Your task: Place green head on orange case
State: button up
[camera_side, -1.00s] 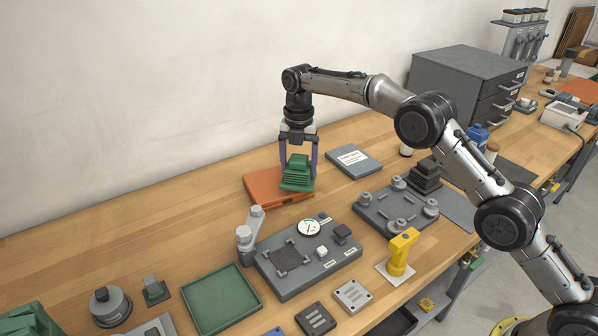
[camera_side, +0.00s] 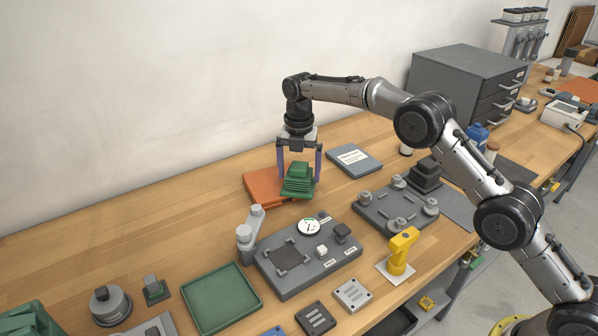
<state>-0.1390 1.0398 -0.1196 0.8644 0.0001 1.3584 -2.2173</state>
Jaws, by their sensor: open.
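The green head (camera_side: 298,181) is a ribbed, stepped block. It sits on the right part of the flat orange case (camera_side: 262,187), near the case's front right edge. My gripper (camera_side: 299,177) points straight down over the head. Its two purple fingers stand open on the left and right of the head, with a visible gap on each side. The contact between the head's underside and the case is hidden from this side.
A grey-blue binder (camera_side: 354,158) lies to the right. A grey fixture plate with a dial (camera_side: 309,256) is in front, with a grey post (camera_side: 247,232) near the case. A grey plate with knobs (camera_side: 395,207) and a yellow tool (camera_side: 402,250) stand at right. Bare table lies left.

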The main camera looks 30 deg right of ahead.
aim_at(299, 165)
notch_tip(299, 165, up, 6)
jog(key=shift+w+r, duration=0.1)
jog(key=shift+r, duration=0.65)
jog(key=shift+r, duration=0.3)
jog(key=s+d+r+m+t, duration=0.2)
jog(key=s+d+r+m, duration=0.1)
jog(key=s+r+m, duration=0.6)
jog(key=s+d+r+m+t, duration=0.1)
jog(key=s+d+r+m, duration=0.35)
jog(key=s, duration=0.75)
jog(key=s+f+m+t, duration=0.1)
jog(key=s+f+m, duration=0.2)
jog(key=s+m, duration=0.3)
jog(key=s+d+f+m+t, duration=0.1)
jog(key=s+f+m, duration=0.3)
jog(key=s, duration=1.3)
jog(key=m, duration=0.3)
jog(key=shift+s+f+t, duration=0.15)
jog(key=shift+s+t, duration=0.1)
jog(key=shift+t, duration=0.05)
